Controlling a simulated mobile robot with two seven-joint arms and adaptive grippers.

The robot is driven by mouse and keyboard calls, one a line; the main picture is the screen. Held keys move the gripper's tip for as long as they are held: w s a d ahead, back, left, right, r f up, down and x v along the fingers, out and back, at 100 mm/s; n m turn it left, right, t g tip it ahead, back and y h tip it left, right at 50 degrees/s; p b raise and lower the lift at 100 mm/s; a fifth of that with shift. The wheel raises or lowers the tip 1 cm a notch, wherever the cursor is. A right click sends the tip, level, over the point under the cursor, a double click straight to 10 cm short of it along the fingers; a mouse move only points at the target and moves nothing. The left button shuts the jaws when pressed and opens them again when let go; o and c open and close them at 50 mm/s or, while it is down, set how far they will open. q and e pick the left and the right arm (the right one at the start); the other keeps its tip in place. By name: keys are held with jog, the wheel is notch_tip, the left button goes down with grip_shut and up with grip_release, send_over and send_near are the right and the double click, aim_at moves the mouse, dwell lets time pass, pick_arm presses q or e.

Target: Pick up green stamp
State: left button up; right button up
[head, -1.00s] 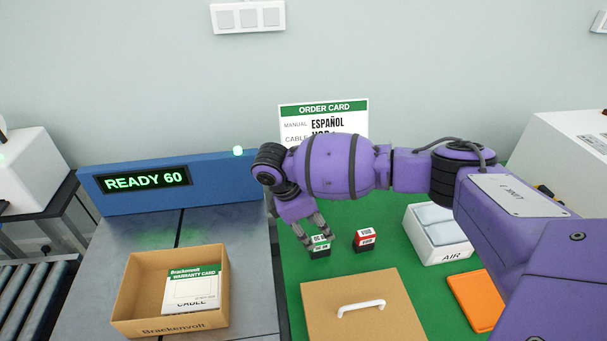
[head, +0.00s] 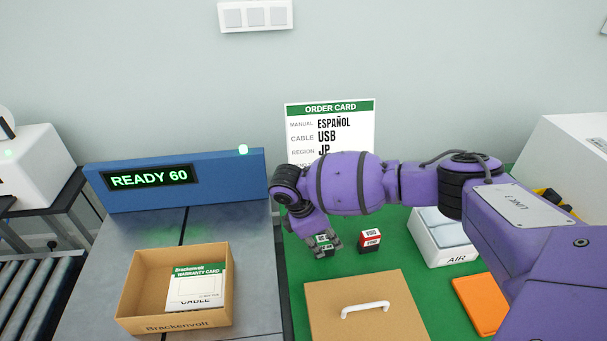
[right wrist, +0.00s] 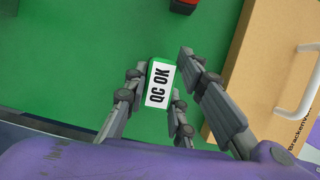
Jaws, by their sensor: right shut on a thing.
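The green stamp (head: 324,250) stands on the green mat, left of a red stamp (head: 369,240). In the right wrist view the green stamp (right wrist: 158,84) shows a white label reading "QC OK". My right gripper (head: 328,244) is down at the green stamp, shut on it, with fingers on both sides; the fingers also show in the right wrist view (right wrist: 160,77). The fingers partly cover the stamp in the head view. I cannot tell any gap between stamp and mat. My left gripper is not in view.
A brown board with a white handle (head: 410,310) lies in front of the stamps. A white "AIR" box (head: 450,252) and an orange pad (head: 482,302) are to the right. An open carton (head: 130,290) holding a warranty card stands left. The order card (head: 303,112) stands behind.

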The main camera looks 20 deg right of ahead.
aim_at(325, 239)
grip_shut()
jog(key=shift+r, duration=0.2)
jog(key=r, duration=0.3)
jog(key=shift+s+a+r+p, duration=0.1)
jog(key=shift+s+r+p, duration=0.1)
jog(key=shift+p, duration=0.1)
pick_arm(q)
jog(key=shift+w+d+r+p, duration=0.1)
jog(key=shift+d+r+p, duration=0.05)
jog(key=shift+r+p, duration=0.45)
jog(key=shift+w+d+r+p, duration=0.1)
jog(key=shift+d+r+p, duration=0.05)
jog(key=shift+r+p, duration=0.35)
pick_arm(e)
jog(key=s+a+r, duration=0.6)
jog(key=s+r, duration=0.3)
jog(key=s, duration=0.3)
jog(key=shift+s, duration=0.2)
